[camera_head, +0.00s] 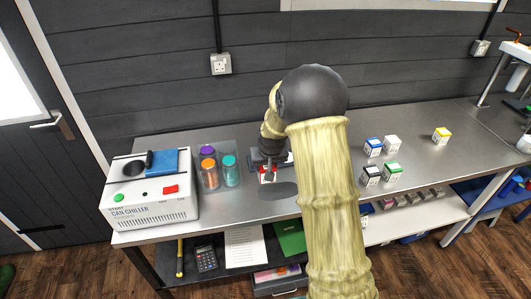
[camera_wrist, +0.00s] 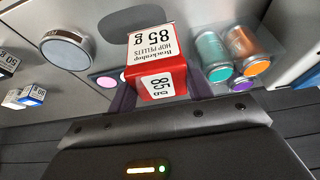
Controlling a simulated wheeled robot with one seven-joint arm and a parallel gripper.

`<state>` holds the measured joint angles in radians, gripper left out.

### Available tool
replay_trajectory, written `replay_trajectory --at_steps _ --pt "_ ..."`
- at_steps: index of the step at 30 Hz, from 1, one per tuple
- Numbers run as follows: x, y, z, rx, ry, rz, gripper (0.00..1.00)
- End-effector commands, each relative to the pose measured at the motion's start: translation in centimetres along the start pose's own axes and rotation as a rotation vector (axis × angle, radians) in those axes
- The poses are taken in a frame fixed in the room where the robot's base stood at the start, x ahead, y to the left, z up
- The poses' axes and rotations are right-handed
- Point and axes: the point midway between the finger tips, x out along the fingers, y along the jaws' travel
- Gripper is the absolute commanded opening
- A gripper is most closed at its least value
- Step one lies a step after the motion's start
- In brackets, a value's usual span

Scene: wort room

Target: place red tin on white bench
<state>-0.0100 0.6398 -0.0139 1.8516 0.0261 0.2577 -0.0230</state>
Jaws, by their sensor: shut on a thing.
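The red tin is a small box-shaped pack with red sides and a white label reading "hop pellets 85 g". It shows in the wrist view (camera_wrist: 157,62) between the two dark fingers of my gripper (camera_wrist: 160,95), which is shut on it. In the head view the red tin (camera_head: 267,177) shows small below my gripper (camera_head: 268,168), over the grey metal bench near a dark oval patch. I cannot tell how high it is above the surface.
A white can chiller (camera_head: 153,190) stands left on the grey bench (camera_head: 240,205). Purple, orange and teal-coloured jars (camera_head: 231,171) stand between it and my gripper. Several small boxes (camera_head: 392,172) stand right of my arm, and a yellow-topped one (camera_head: 441,136) farther right. My arm hides the middle.

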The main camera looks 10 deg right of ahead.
Motion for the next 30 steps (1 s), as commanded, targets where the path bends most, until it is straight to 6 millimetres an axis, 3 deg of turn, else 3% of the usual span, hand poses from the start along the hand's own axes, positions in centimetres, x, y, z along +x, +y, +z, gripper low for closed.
replay_trajectory --at_steps 12,20,30 --pt "6.0 0.1 10.2 0.001 -0.008 0.001 0.21" --pt "7.5 0.0 16.6 0.001 -0.007 -0.001 0.21" --pt "12.9 -0.1 18.4 0.000 0.000 -0.001 0.21"
